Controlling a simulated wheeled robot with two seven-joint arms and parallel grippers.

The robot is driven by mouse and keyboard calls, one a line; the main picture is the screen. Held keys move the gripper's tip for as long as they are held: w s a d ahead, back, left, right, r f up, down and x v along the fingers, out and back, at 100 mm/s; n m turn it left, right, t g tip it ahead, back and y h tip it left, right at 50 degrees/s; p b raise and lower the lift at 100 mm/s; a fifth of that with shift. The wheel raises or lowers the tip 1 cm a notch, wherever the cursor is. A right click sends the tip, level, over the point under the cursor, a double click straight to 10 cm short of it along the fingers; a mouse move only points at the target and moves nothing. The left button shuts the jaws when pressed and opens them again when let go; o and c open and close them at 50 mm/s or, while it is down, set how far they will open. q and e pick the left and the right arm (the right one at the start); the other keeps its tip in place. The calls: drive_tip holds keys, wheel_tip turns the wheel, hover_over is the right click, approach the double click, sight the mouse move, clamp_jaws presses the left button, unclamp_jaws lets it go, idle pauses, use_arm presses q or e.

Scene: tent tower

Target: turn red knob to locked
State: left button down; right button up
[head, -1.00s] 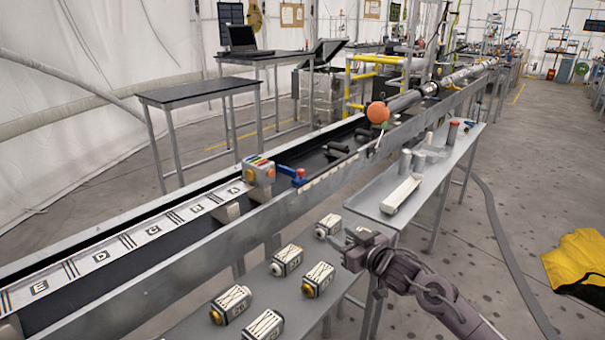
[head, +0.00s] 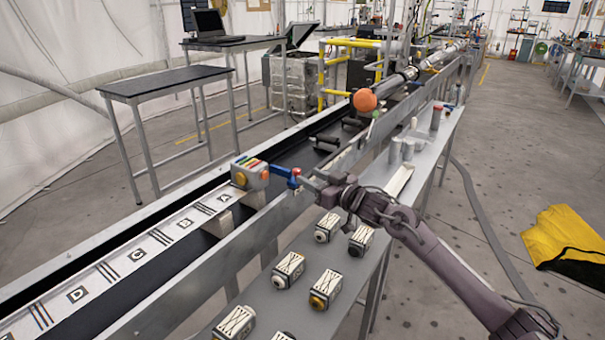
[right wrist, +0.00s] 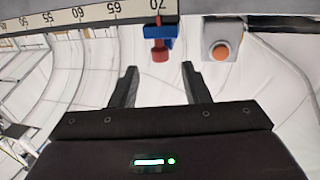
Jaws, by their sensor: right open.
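The red knob (right wrist: 159,54) sits on a blue block (right wrist: 160,32) at the rail's edge in the right wrist view. In the head view the blue block (head: 281,171) shows beside the box with coloured strips, and the red knob (head: 294,174) is partly hidden by my gripper. My right gripper (head: 304,181) is close in front of the knob. In the right wrist view its two fingers (right wrist: 158,82) are apart, with the knob just beyond the tips and roughly between them. Contact is not visible. My left gripper is not in view.
A grey box with an orange button (right wrist: 221,53) is right of the knob in the right wrist view. An orange ball (head: 365,100) stands farther along the trough. Several labelled blocks (head: 288,270) lie on the lower shelf. A black-topped table (head: 170,82) stands behind.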

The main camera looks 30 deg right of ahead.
sight(300, 172)
drive_tip(key=shift+w+a, duration=0.2)
drive_tip(key=shift+w, duration=0.75)
drive_tip(key=shift+w+a, duration=0.15)
drive_tip(key=shift+w, duration=0.75)
